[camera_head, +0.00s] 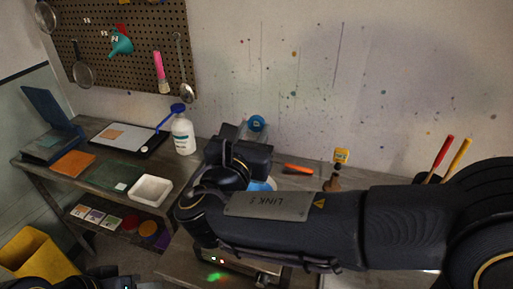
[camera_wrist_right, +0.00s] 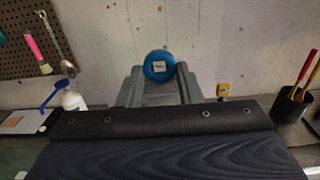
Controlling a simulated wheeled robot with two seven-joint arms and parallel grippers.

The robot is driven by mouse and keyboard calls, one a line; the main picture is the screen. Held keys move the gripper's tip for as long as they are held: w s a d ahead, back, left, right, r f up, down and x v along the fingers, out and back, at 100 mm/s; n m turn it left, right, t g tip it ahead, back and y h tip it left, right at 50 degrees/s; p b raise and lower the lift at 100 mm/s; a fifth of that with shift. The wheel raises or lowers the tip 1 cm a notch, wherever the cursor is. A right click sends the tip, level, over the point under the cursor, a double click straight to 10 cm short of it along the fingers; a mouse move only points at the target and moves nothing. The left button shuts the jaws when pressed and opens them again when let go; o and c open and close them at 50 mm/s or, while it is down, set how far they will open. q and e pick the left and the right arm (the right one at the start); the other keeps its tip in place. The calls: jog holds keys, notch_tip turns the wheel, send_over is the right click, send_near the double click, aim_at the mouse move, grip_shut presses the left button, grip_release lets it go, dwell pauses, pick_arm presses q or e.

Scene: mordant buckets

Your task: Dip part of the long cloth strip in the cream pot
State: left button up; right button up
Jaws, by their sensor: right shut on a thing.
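My right gripper (camera_head: 247,131) shows at the far end of my right arm, partly hidden by the dark wrist. In the right wrist view its two grey fingers (camera_wrist_right: 160,78) are closed on a blue round piece (camera_wrist_right: 158,66) with a pale label, which also shows in the head view (camera_head: 257,123). It is held up in front of the wall. I cannot make out the long cloth strip or a cream pot. A blue-and-white thing (camera_head: 262,185) behind my arm is mostly hidden, and I cannot tell what it is. My left gripper is out of view.
An orange tool (camera_head: 298,169) lies right of my gripper. A yellow-labelled thing (camera_head: 341,156) and red and yellow handles (camera_head: 441,152) are farther right.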

jog(key=shift+r, duration=0.1)
notch_tip(320, 180, up, 5)
jog(key=p, duration=0.4)
